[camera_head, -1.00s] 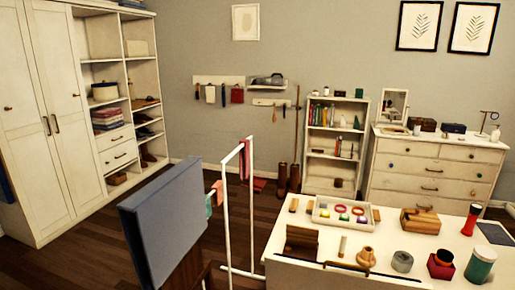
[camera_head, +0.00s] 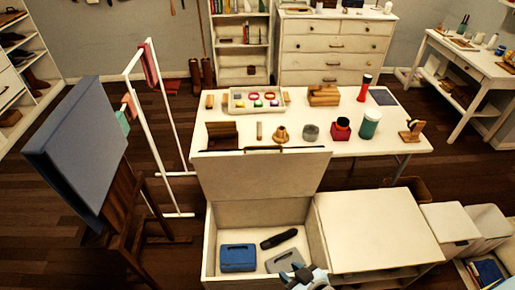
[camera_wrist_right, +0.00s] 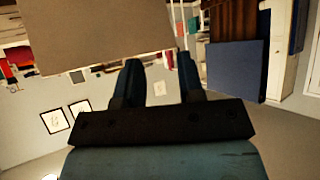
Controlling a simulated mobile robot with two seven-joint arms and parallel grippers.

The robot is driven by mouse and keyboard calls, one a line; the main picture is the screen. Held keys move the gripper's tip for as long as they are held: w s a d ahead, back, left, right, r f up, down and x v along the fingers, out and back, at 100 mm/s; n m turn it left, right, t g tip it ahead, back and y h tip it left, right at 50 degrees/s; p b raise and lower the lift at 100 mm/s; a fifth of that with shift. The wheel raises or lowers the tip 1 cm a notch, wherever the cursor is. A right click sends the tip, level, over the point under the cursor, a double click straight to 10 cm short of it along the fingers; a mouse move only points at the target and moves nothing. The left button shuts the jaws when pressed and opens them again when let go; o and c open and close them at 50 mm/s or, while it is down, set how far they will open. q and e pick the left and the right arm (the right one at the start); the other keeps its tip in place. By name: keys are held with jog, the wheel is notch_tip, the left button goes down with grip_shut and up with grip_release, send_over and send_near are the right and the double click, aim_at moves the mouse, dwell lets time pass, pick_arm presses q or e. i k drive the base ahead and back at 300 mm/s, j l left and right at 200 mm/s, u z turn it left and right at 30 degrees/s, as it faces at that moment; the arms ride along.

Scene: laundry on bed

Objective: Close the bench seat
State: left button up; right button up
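The white bench has its left seat lid (camera_head: 262,174) raised and standing roughly upright at the back of the open compartment (camera_head: 209,250). Inside lie a blue case (camera_head: 238,257), a black long object (camera_head: 279,239) and a grey case partly hidden by my right gripper (camera_head: 308,274). That gripper is at the bottom edge of the head view, over the front of the compartment. In the right wrist view my right gripper (camera_wrist_right: 159,82) has its fingers apart with nothing between them. A beige panel, seemingly the lid (camera_wrist_right: 95,35), shows beyond them. My left gripper is not in view.
The bench's right seat (camera_head: 378,230) is shut and bare. A white table (camera_head: 225,110) with several small items stands behind the raised lid. A blue panel on a wooden stand (camera_head: 85,145) and a white rack (camera_head: 165,120) stand to the left.

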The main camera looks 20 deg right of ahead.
aim_at(271, 171)
jog(key=k+l+u, duration=0.1)
jog(key=l+u, duration=0.25)
jog(key=k+l+u, duration=0.15)
jog(key=l+u, duration=0.25)
jog(key=k+l+u, duration=0.2)
jog(key=u, duration=0.15)
